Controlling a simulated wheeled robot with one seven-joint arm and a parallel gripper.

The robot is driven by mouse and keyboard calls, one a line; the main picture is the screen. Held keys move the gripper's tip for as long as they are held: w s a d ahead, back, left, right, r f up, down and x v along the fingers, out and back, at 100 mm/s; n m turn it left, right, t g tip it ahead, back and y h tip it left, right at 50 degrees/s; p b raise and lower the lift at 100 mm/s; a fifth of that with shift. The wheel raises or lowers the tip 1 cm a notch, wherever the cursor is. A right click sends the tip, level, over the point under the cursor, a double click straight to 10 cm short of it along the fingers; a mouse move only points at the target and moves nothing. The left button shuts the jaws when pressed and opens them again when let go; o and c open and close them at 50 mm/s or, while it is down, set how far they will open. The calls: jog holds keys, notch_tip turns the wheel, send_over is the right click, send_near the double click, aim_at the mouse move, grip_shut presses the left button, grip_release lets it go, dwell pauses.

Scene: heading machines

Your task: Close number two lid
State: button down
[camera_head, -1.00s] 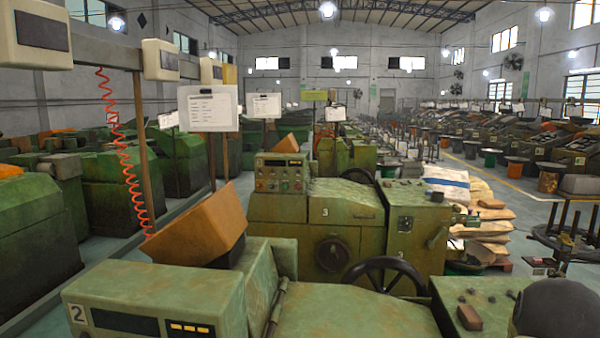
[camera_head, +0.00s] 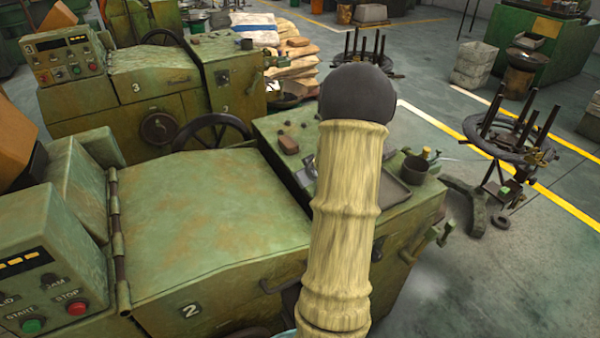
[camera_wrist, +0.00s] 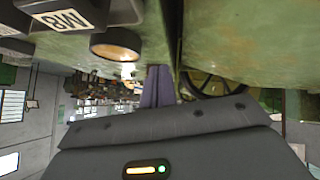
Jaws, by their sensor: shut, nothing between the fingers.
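The number two machine's lid (camera_head: 215,215) is a worn green panel, hinged along its left edge in the head view. It lies down flat over the machine, and the label "2" shows on its front face. A dark handle sticks out at its front right. My arm stands in front of the machine's right side and hides part of it. My gripper is hidden in the head view. In the wrist view, which looks upside down, my gripper (camera_wrist: 158,76) shows as narrow grey-purple fingers, shut and empty, near green machine surfaces. Whether it touches them I cannot tell.
A control box (camera_head: 50,260) with start and stop buttons stands left of the lid. A handwheel (camera_head: 212,133) and the number three machine (camera_head: 150,90) are behind. A wheeled stand (camera_head: 510,140) is at right. Grey floor (camera_head: 510,265) is free at lower right.

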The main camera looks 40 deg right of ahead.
jog(key=s+r+p, duration=0.1)
jog(key=s+r, duration=0.3)
jog(key=shift+s+r, duration=0.25)
jog(key=shift+s, duration=0.15)
jog(key=s+a+n+g+y, duration=0.1)
jog(key=a+g+y, duration=0.25)
jog(key=a, duration=2.45)
jog(key=s+a+g, duration=0.2)
jog(key=s+a, duration=0.5)
jog(key=a, duration=0.3)
jog(key=shift+r+n+y, duration=0.25)
jog(key=shift+n+y, duration=0.05)
jog(key=shift+y, duration=0.05)
